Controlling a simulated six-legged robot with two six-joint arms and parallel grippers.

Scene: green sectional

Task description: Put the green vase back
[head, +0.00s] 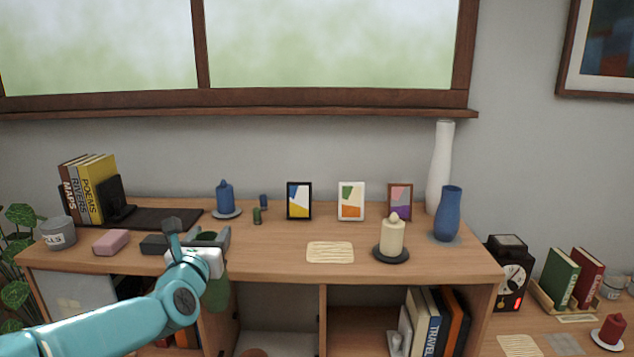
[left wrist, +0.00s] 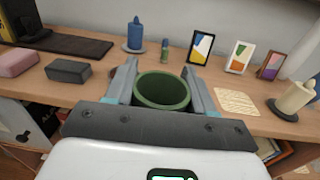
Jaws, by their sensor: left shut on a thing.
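The green vase (head: 216,292) is in my left gripper (head: 203,238), at the front edge of the wooden cabinet top (head: 270,262). In the left wrist view the round open mouth of the green vase (left wrist: 163,90) shows between the two fingers, which press on its sides. In the head view the gripper hides the vase's upper part, and its lower body hangs in front of the cabinet edge. A bare beige slatted mat (head: 330,252) lies to the right of the gripper. My right gripper is in neither view.
Near the gripper are a dark grey block (head: 155,244), a pink block (head: 111,242) and a blue candle (head: 225,197). Three picture frames (head: 351,201) stand behind the beige mat. A cream candle (head: 392,237), a blue vase (head: 448,213) and a tall white vase (head: 440,168) stand to the right.

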